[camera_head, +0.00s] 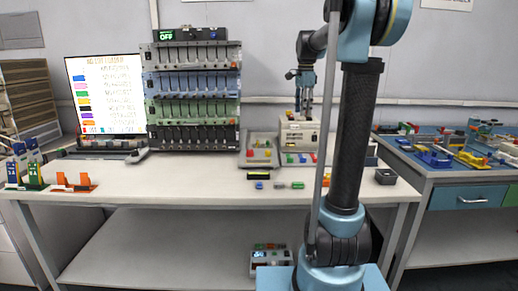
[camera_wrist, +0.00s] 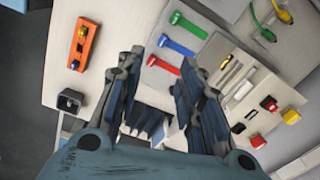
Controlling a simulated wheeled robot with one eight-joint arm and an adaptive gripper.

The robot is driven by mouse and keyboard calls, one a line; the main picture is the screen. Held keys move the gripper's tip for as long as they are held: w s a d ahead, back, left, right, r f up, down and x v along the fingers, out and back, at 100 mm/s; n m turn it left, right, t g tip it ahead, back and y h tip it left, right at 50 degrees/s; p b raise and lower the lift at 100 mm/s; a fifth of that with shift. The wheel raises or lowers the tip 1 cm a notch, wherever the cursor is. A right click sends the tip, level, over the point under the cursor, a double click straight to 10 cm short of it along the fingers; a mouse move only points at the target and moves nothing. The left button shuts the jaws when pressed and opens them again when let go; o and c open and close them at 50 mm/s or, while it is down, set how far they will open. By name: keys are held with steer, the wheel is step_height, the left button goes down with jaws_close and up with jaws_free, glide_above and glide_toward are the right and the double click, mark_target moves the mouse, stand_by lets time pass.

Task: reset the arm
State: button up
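My arm rises from its base on the right of the head view and bends over at the top. My gripper (camera_head: 304,100) hangs fingers-down over the back of the white workbench (camera_head: 150,185), above a pale box-shaped device (camera_head: 298,133). In the wrist view my gripper (camera_wrist: 158,66) has its two fingers spread apart, with nothing held between the tips. Green, blue and red bar-shaped pieces (camera_wrist: 177,46) lie beyond the fingertips on a pale surface.
A tall rack of slots (camera_head: 195,95) stands beside a lit list screen (camera_head: 105,95). Orange stands (camera_head: 75,183) and small coloured blocks (camera_head: 278,185) lie on the bench. A second table (camera_head: 445,180) with parts stands right. A boxed device (camera_head: 270,262) sits below. The bench's front middle is clear.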

steer(key=s+f+n, duration=0.4)
steer(key=s+f, duration=0.1)
steer(key=s, duration=0.5)
steer(key=s+f+n, duration=0.3)
steer(key=s+f, duration=0.1)
steer(key=s, duration=0.6)
steer(key=s+f+n+t, duration=0.1)
steer(key=s+f+n, duration=0.7)
steer(key=s+f, duration=0.8)
step_height(320, 180, down, 2)
steer(key=shift+t, duration=0.4)
steer(key=shift+w+d+f, duration=0.1)
steer(key=shift+w+f, duration=0.1)
steer(key=shift+w, duration=0.25)
